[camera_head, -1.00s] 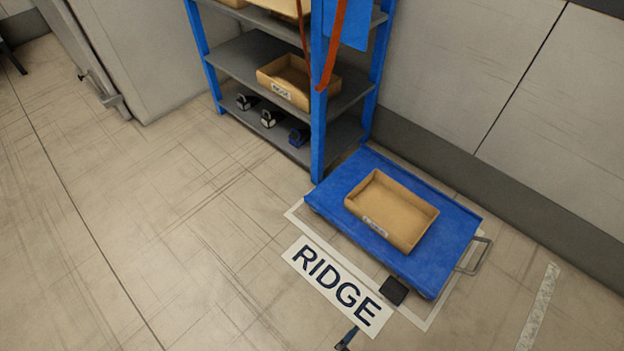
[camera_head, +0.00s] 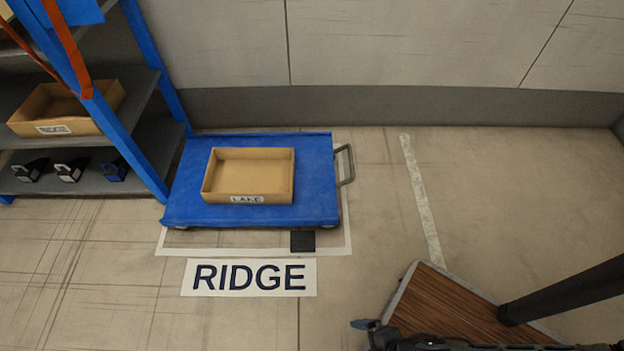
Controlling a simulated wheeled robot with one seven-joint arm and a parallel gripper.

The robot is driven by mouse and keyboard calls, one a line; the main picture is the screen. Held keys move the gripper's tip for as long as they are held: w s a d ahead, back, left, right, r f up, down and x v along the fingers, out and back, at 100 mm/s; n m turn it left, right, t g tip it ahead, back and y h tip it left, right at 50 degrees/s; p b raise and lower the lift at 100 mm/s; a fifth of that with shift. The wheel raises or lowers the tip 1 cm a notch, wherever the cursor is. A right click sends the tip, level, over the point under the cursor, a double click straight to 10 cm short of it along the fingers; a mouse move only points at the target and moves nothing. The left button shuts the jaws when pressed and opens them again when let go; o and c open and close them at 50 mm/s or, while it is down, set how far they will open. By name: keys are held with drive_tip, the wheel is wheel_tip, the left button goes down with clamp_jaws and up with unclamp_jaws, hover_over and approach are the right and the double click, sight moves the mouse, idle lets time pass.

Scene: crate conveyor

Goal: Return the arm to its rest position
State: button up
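A dark piece (camera_head: 368,325) at the bottom edge looks like part of my own arm or gripper. It is cut off by the picture edge, and I cannot make out two fingertips or whether they are apart. It shows in front of the floor and beside a brown wood-look surface. I see nothing held in the part that shows.
A blue cart (camera_head: 318,195) bears an open, empty tan crate labelled LAKE (camera_head: 247,198). A RIDGE floor sign (camera_head: 249,278) lies in front. A blue-framed shelf (camera_head: 143,85) holds a RIDGE crate (camera_head: 52,130). The wood-look surface (camera_head: 440,305) and a black post (camera_head: 565,292) stand lower right.

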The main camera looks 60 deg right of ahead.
drive_tip(key=w+d+r+m+t+p, duration=0.1)
drive_tip(key=r+m+t+p, duration=0.2)
drive_tip(key=r+p, duration=0.5)
drive_tip(key=w+d+r+m+t+p, duration=0.1)
drive_tip(key=r+p, duration=0.8)
drive_tip(key=r, duration=2.5)
drive_tip(key=w+d+r+m+t+p, duration=0.1)
drive_tip(key=r+m+t+p, duration=0.4)
drive_tip(key=r, duration=1.7)
drive_tip(key=d+m+p, duration=0.1)
drive_tip(key=p, duration=0.3)
drive_tip(key=shift+d+h, duration=0.35)
drive_tip(key=shift+h, duration=0.05)
drive_tip(key=shift+w, duration=0.1)
clamp_jaws()
